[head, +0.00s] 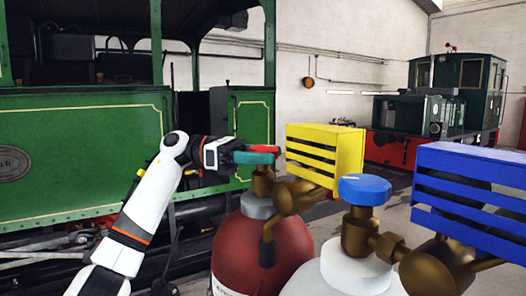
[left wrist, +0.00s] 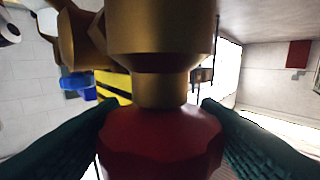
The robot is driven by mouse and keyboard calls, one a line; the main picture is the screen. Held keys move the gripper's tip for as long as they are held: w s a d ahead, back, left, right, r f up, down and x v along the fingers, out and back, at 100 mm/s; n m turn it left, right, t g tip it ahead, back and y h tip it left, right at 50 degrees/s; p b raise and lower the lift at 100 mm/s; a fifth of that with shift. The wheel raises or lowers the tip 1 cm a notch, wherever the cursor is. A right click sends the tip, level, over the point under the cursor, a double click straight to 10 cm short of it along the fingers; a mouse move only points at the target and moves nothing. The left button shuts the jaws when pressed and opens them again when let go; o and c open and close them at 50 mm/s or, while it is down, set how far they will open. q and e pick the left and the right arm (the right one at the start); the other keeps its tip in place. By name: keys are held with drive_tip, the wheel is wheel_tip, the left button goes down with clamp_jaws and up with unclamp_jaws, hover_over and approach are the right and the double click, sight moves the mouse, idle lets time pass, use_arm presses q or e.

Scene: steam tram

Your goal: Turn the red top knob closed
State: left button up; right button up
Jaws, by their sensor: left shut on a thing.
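The red top knob (head: 264,149) sits on a brass valve atop a dark red gas cylinder (head: 250,250). My left gripper (head: 268,156) reaches in from the left, its teal fingers at the knob and partly covering it in the head view. In the left wrist view the red knob (left wrist: 160,145) lies between the two teal fingers, one on each side, with the brass valve stem (left wrist: 160,80) beyond it. The left gripper is shut on the knob. My right gripper is not in view.
A yellow slatted box (head: 348,150) is right of the red valve. A white cylinder with a blue knob (head: 364,189) and a blue slatted box (head: 440,180) stand nearer, at the right. A green steam tram (head: 80,150) stands behind my left arm.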

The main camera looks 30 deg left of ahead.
use_arm(q)
drive_tip(key=shift+r, duration=0.2)
drive_tip(key=o, duration=0.7)
drive_tip(key=shift+f, duration=0.1)
drive_tip(key=shift+a, duration=0.15)
drive_tip(key=shift+b+v, duration=2.35)
drive_tip(key=shift+v, duration=3.5)
drive_tip(key=shift+f, duration=0.1)
